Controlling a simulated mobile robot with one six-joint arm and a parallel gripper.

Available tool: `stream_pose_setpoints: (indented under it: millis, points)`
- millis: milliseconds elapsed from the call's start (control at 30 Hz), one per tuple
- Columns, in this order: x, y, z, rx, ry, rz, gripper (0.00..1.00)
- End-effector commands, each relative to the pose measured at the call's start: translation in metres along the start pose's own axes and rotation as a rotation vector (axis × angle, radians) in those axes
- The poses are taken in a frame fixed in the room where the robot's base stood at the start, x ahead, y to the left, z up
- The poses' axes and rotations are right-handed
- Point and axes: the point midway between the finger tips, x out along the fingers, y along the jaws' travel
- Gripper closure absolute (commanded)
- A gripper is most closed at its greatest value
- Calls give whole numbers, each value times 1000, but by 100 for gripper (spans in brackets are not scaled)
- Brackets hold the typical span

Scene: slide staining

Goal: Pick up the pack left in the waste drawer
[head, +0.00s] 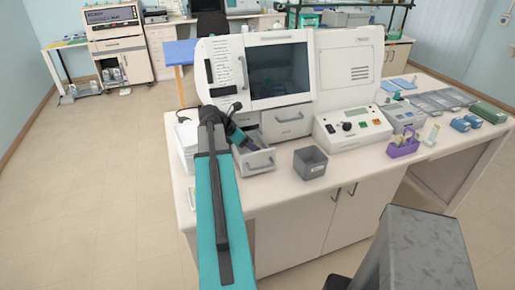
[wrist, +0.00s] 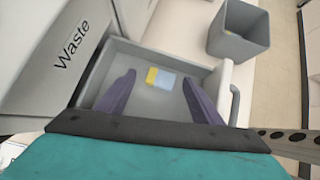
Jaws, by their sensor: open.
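The waste drawer (wrist: 150,56) is pulled open in the wrist view, beside a panel marked "Waste". It also shows in the head view (head: 262,160), low on the front of the white machine. A small pack (wrist: 162,79), light blue with a yellow end, lies on the grey drawer floor. My gripper (wrist: 158,82) is open, its two purple fingers reaching into the drawer with one on each side of the pack. The fingers look apart from the pack. How high the fingertips are above the drawer floor is hard to tell. In the head view my arm hides part of the drawer.
The white machine (head: 290,37) rises behind the drawer. A control box (head: 352,128) and a purple rack (head: 403,147) stand farther right.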

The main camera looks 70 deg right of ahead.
Motion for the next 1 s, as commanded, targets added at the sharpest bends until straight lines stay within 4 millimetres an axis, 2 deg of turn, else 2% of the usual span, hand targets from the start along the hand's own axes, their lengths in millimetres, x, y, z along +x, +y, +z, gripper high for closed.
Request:
stream_pose_setpoints:
  millis: [433,467,733,1000]
  points:
    - [0,0,0,-1,0,0,40]
    - [0,0,-1,-1,0,1,42]
    - [-1,0,-1,-1,0,1,86]
    - [-1,1,-1,-2,0,1,86]
